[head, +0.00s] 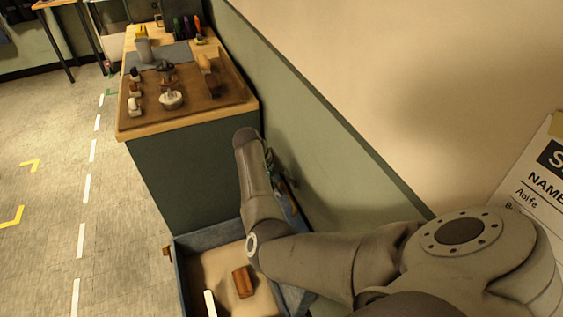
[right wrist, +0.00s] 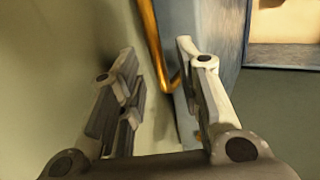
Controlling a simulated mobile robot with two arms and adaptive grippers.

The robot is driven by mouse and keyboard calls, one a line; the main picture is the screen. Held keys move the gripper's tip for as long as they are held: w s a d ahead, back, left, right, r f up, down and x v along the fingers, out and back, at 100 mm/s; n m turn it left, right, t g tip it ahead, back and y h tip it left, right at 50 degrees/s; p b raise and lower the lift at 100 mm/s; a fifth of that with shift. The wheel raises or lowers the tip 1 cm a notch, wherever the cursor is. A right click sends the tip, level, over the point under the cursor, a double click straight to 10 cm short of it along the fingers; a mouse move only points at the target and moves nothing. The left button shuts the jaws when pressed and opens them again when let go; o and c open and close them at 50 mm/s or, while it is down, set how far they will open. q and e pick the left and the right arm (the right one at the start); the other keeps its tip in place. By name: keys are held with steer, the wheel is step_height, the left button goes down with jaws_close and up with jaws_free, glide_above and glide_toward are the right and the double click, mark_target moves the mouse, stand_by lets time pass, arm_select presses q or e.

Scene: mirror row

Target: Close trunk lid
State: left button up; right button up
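The trunk (head: 212,236) stands open at the bottom of the head view, with blue-grey walls and a beige inside. Its lid (head: 292,212) appears raised on the wall side, mostly hidden behind my right arm. My right gripper (head: 272,165) is largely hidden by its wrist in the head view. In the right wrist view, my right gripper (right wrist: 160,78) is open, its fingers apart. A blue-grey panel (right wrist: 222,35), seemingly the lid, lies by the right finger. A brass-coloured bar (right wrist: 152,40) runs down between the fingers; contact cannot be told. My left gripper is out of view.
A brown block (head: 243,282) and a white item (head: 210,303) lie in the trunk. Behind it stands a green cabinet (head: 190,175) with a brown tray (head: 215,98) of small objects on top. The wall (head: 345,178) is close on the right. The floor (head: 50,250) at left is clear.

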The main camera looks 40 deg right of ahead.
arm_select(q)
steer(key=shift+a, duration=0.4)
arm_select(e)
jaws_close()
